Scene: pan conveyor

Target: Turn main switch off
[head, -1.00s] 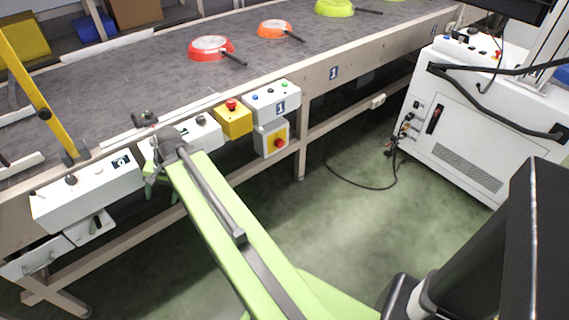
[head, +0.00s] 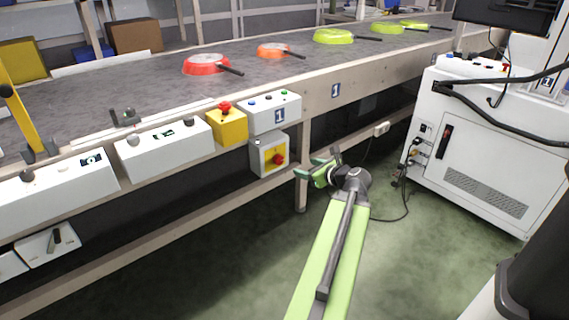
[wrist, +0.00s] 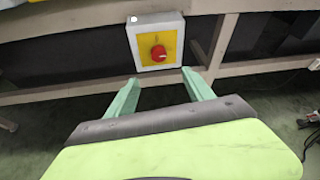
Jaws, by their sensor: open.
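The main switch is a red rotary knob (head: 278,159) on a yellow plate in a grey-white box (head: 259,160), mounted under the conveyor edge. In the wrist view the red knob (wrist: 158,53) sits on its yellow plate, above and ahead of the fingers. My gripper (head: 308,172) is just right of the switch box in the head view, near the table leg. In the wrist view my gripper (wrist: 161,90) is open, its two green fingers spread and empty. The fingers are apart from the knob.
A yellow box with a red emergency button (head: 226,122) and a white button box (head: 270,112) sit above the switch. A conveyor leg (head: 302,150) stands beside my gripper. Several pans, including a red one (head: 206,64), lie on the belt. A white cabinet (head: 470,150) stands right.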

